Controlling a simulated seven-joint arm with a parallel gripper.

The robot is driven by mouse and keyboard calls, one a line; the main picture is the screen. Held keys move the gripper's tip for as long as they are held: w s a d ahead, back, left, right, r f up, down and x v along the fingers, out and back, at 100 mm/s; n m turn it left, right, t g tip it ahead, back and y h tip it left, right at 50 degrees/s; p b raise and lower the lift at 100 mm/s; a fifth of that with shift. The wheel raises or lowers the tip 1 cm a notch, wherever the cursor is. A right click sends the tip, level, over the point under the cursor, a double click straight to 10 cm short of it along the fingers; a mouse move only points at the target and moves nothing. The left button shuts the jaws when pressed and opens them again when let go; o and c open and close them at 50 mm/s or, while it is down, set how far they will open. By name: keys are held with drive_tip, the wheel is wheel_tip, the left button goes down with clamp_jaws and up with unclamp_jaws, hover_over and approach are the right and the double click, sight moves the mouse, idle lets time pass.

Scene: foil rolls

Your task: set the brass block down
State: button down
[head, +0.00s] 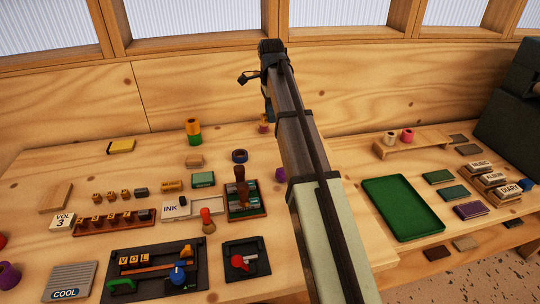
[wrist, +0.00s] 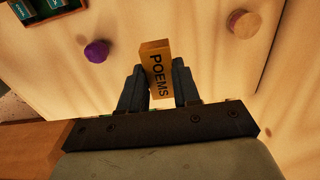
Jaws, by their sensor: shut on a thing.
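The brass block (wrist: 156,72), a yellow-brown bar lettered POEMS, is held between the two dark fingers of my gripper (wrist: 159,88) in the wrist view. The lettered face is turned to the wrist camera and the fingers press on its two long sides. Pale wood shows around the block; I cannot tell how high it is above the surface. In the head view my gripper (head: 267,108) is at the back of the table, left of my raised arm. The block cannot be made out there.
In the wrist view a purple piece (wrist: 97,51) lies left of the block and a tan round piece (wrist: 243,24) to the right. In the head view, a stamp tray (head: 263,209), stacked coloured rolls (head: 194,138) and a green tray (head: 400,235) stand on the table.

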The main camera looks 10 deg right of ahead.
sight(270, 154)
drive_tip(key=shift+w+a+f, duration=0.1)
drive_tip(key=shift+a+f, duration=0.05)
drive_tip(key=shift+f, duration=7)
drive_tip(key=shift+f, duration=0.1)
drive_tip(key=c, duration=0.8)
unclamp_jaws()
wheel_tip(270, 154, up, 12)
drive_tip(key=shift+r, duration=0.1)
